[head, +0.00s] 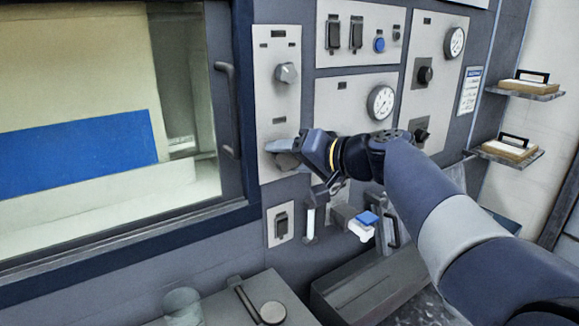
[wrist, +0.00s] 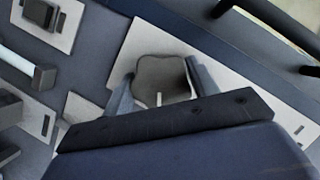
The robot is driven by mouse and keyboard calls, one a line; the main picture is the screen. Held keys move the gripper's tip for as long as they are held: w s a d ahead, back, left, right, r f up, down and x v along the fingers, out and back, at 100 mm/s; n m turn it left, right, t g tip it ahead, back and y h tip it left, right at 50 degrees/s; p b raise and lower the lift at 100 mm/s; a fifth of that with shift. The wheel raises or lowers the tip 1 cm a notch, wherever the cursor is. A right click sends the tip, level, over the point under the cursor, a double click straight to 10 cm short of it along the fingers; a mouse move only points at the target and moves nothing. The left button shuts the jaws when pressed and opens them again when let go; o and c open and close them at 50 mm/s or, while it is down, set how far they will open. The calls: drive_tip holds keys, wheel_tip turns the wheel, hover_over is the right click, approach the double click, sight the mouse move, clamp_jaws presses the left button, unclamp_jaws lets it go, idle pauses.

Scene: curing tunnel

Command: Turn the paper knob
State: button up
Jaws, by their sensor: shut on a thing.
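My gripper (head: 284,148) reaches the lower part of the tall light panel (head: 279,108) beside the window. It is shut on a grey rounded knob (wrist: 163,78), with one finger on each side of it in the wrist view (wrist: 161,85). A short white mark shows on the knob's face. In the head view the gripper mostly hides this knob. Its label is too small to read, so I cannot tell from it whether this is the paper knob. Another grey knob (head: 286,73) sits higher on the same panel.
Right of it are panels with switches, a blue button (head: 380,44), gauges (head: 380,102) and two dark knobs (head: 424,75). A door handle (head: 229,110) stands close left of the gripper. A lever switch (head: 281,222) and a blue-topped part (head: 367,218) lie below.

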drive_tip(key=shift+m, duration=0.4)
idle(0.3)
drive_tip(key=o, duration=1)
drive_tip(key=b+v, duration=0.1)
drive_tip(key=v, duration=1)
drive_tip(key=shift+f+b, duration=0.15)
drive_tip(key=shift+b, duration=0.15)
drive_tip(key=shift+w, duration=0.15)
drive_tip(key=p+x, duration=0.1)
drive_tip(key=x, duration=0.9)
drive_tip(key=shift+w+a, duration=0.15)
drive_tip(key=shift+a, duration=0.25)
drive_tip(key=shift+d, duration=0.15)
